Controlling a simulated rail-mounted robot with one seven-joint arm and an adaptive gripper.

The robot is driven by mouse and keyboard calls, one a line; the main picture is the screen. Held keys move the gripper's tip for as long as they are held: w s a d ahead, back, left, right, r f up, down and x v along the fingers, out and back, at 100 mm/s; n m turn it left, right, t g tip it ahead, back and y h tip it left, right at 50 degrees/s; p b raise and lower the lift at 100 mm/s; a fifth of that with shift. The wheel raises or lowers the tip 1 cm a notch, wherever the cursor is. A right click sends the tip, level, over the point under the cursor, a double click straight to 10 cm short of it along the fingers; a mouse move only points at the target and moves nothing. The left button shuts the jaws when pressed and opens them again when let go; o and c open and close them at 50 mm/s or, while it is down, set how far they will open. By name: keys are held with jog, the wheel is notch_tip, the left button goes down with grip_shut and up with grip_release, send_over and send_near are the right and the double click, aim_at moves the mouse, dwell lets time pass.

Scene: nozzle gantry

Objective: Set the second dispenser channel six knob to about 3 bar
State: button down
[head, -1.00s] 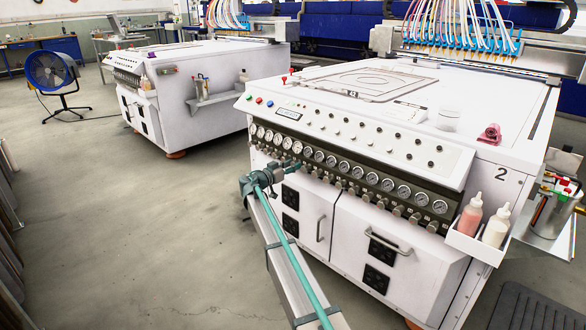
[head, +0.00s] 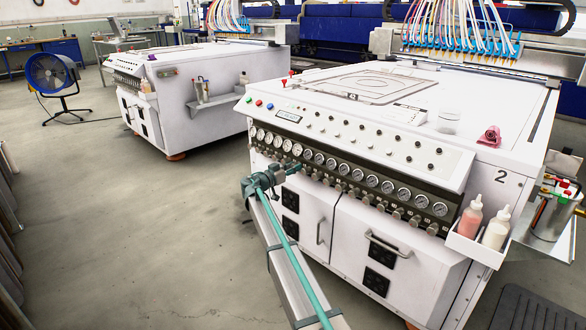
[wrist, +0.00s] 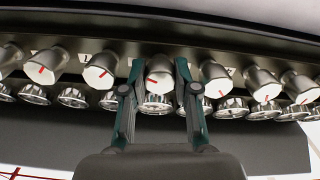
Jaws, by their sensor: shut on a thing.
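The second dispenser (head: 500,178), a white cabinet marked 2, fills the right of the head view. A dark panel on its front carries a row of round gauges (head: 371,181) above a row of knobs (head: 398,213). My gripper (head: 297,168) is at the left part of this row. In the wrist view my gripper (wrist: 158,76) has one finger on each side of a silver knob (wrist: 159,68) with a red mark on its pale face, and is shut on it. The gauge beside that knob (wrist: 156,104) is partly hidden between the fingers. Its reading and the channel number are too small to read.
Neighbouring knobs (wrist: 101,70) and (wrist: 215,77) stand close on both sides of the fingers. A cabinet handle (head: 388,243) sticks out below the panel. A bottle holder (head: 474,250) hangs at the right corner. The floor (head: 130,240) at left is clear.

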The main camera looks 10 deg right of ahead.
jog(key=shift+n, duration=0.3)
jog(key=n+p, duration=0.2)
jog(key=n, duration=0.1)
jog(key=shift+r+n, duration=0.1)
jog(key=shift+n, duration=0.3)
jog(key=n+p, duration=0.3)
jog(key=n, duration=0.1)
jog(key=n+p, duration=0.3)
jog(key=n, duration=0.2)
jog(key=shift+p, duration=0.3)
jog(key=shift+n+p, duration=1.5)
jog(key=shift+n, duration=0.4)
jog(key=c, duration=1.1)
grip_release()
jog(key=shift+c, duration=0.2)
jog(key=shift+s+a, duration=0.1)
